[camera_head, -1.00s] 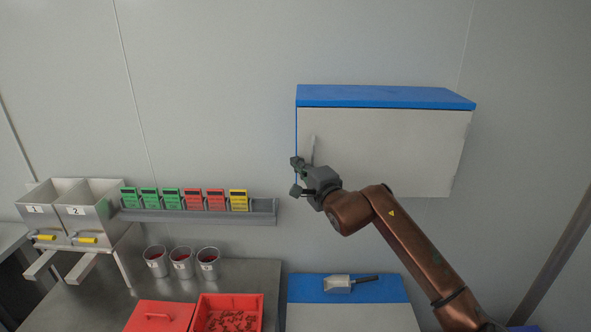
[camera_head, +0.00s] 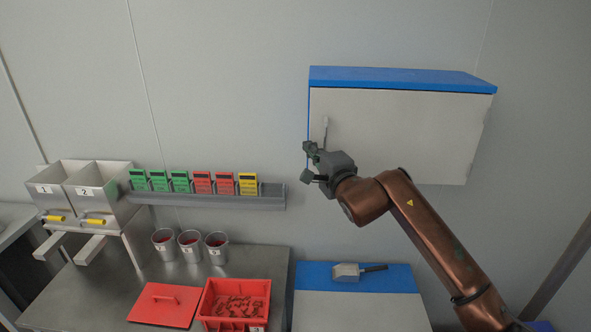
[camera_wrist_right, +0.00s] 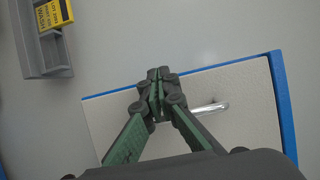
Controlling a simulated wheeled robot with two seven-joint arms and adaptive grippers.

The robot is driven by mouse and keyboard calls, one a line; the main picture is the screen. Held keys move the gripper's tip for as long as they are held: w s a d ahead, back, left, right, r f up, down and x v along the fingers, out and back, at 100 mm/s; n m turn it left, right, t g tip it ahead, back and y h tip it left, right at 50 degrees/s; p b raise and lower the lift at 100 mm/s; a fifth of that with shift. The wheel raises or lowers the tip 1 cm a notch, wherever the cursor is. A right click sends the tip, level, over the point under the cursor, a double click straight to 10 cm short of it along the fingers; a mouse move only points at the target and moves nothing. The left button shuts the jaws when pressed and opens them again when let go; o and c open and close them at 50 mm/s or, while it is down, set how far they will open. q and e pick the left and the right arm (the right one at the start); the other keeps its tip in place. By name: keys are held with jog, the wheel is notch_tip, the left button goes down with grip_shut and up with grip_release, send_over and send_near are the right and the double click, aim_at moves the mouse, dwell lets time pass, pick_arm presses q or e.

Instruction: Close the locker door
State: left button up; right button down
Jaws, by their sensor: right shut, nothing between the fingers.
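The locker (camera_head: 405,78) is a wall-mounted box with a blue top and a pale grey door (camera_head: 420,130). The door lies flat over the front, with no clear gap visible. A thin metal handle (camera_head: 325,128) stands upright near its left edge. My right gripper (camera_head: 308,161) is at the door's lower left edge, just below the handle. In the right wrist view its fingers (camera_wrist_right: 157,75) are together and empty, in front of the door's edge, with the handle (camera_wrist_right: 211,108) beside them. Whether the fingers touch the door cannot be told. My left gripper is not in view.
A rail (camera_head: 215,200) with green, red and yellow cards runs along the wall to the left. Below are metal cups (camera_head: 190,246), a red bin (camera_head: 235,304), a red lid (camera_head: 165,305) and a scoop (camera_head: 347,271). The wall between cards and locker is bare.

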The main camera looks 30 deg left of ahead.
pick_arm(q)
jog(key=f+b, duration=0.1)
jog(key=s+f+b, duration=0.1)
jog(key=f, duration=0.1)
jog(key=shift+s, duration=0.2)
pick_arm(e)
jog(key=s+a, duration=0.2)
jog(key=s, duration=0.9)
jog(key=shift+s, duration=0.2)
